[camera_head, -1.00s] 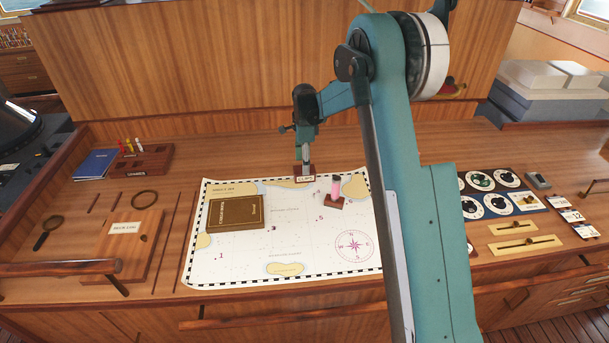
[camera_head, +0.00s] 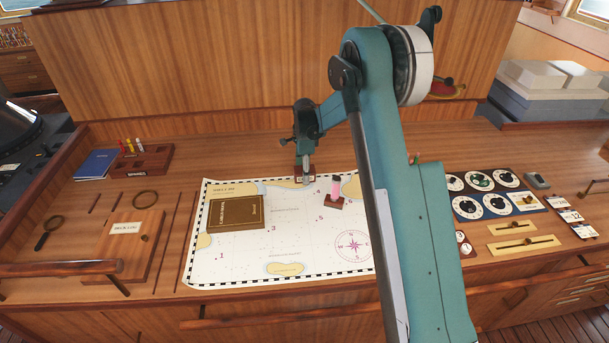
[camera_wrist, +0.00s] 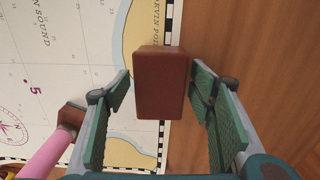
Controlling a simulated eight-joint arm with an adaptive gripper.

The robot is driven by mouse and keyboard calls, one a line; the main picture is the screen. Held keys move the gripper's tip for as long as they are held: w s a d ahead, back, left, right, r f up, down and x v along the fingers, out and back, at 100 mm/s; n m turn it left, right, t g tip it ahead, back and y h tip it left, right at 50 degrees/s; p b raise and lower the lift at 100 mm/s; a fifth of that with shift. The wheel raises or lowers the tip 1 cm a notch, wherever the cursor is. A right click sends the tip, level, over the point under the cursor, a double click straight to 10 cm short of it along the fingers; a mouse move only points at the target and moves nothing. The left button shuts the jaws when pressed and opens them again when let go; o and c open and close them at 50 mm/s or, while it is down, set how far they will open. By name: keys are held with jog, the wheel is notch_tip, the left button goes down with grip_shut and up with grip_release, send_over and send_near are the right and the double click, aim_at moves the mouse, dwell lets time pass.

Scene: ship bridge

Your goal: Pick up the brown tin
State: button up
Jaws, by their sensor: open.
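The brown tin (camera_wrist: 159,84) is a small, plain reddish-brown box in the wrist view. It sits at the edge of the white chart, partly over the border. It also shows in the head view (camera_head: 298,179) at the chart's far edge, partly covered by my fingers. My gripper (camera_wrist: 160,98) is open, with one green-padded finger on each side of the tin and gaps between. In the head view my gripper (camera_head: 306,178) points down at the tin.
A pink cylinder on a brown base (camera_head: 335,190) stands close by on the right. A brown book (camera_head: 235,212) lies on the chart (camera_head: 290,245). The desk behind the tin is bare, with a wooden panel (camera_head: 230,75) beyond. Dials (camera_head: 495,180) are at right.

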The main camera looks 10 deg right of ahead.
dwell(0.4)
jog(key=c, duration=1.1)
jog(key=shift+r, duration=0.2)
jog(key=shift+r+b, duration=0.45)
jog(key=shift+r, duration=4.4)
